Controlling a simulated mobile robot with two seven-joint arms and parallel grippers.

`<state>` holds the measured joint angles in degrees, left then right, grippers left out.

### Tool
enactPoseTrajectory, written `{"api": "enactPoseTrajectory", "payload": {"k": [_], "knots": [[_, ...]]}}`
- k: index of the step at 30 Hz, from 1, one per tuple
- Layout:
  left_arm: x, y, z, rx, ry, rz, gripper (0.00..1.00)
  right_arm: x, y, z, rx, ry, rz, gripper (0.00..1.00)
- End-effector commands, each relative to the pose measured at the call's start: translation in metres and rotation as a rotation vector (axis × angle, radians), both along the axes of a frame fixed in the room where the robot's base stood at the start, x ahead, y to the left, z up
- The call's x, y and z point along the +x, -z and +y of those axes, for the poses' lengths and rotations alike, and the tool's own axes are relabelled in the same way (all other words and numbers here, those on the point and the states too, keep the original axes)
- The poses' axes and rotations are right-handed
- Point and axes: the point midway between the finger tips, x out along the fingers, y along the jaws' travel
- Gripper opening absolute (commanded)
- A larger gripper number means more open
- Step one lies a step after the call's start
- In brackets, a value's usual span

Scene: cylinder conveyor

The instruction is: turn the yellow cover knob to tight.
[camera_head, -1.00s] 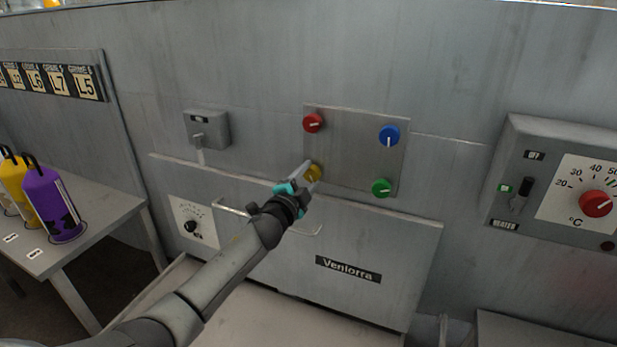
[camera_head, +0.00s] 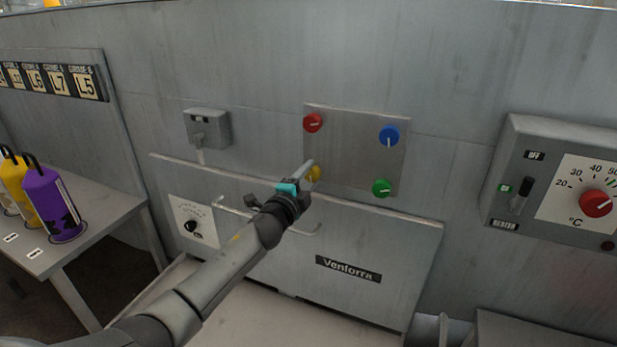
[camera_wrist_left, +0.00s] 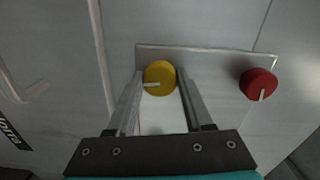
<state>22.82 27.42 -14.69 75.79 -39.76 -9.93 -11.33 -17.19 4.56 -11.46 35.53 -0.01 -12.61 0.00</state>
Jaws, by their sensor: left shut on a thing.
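The yellow cover knob (camera_head: 316,173) sits at the lower left corner of a grey square plate (camera_head: 350,150) on the wall. In the head view it is mostly hidden behind my fingers. In the left wrist view the yellow knob (camera_wrist_left: 159,78) shows a white pointer mark directed to the left. My left gripper (camera_head: 309,172) is at the knob, its two fingers (camera_wrist_left: 157,82) on either side of it, shut on it. My right gripper is not in view.
The plate also carries a red knob (camera_head: 313,123), a blue knob (camera_head: 389,135) and a green knob (camera_head: 381,188). Below is a cover panel labelled Ventorra (camera_head: 348,268) with a handle. A heater box (camera_head: 520,150) is at right. Bottles (camera_head: 52,205) stand on a left table.

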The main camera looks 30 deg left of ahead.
Motion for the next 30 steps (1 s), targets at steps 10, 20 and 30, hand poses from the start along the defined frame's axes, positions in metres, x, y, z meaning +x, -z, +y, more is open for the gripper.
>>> {"api": "enactPoseTrajectory", "payload": {"k": [10,20,30], "knots": [[0.0,0.0,0.0,-0.002,0.001,-0.001,0.81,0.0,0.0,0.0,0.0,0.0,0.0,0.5],[-0.003,0.0,0.0,-0.002,0.001,0.0,0.81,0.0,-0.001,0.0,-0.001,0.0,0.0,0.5],[-0.044,0.001,-0.003,-0.002,0.001,0.002,0.81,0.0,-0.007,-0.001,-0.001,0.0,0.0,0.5]]}}
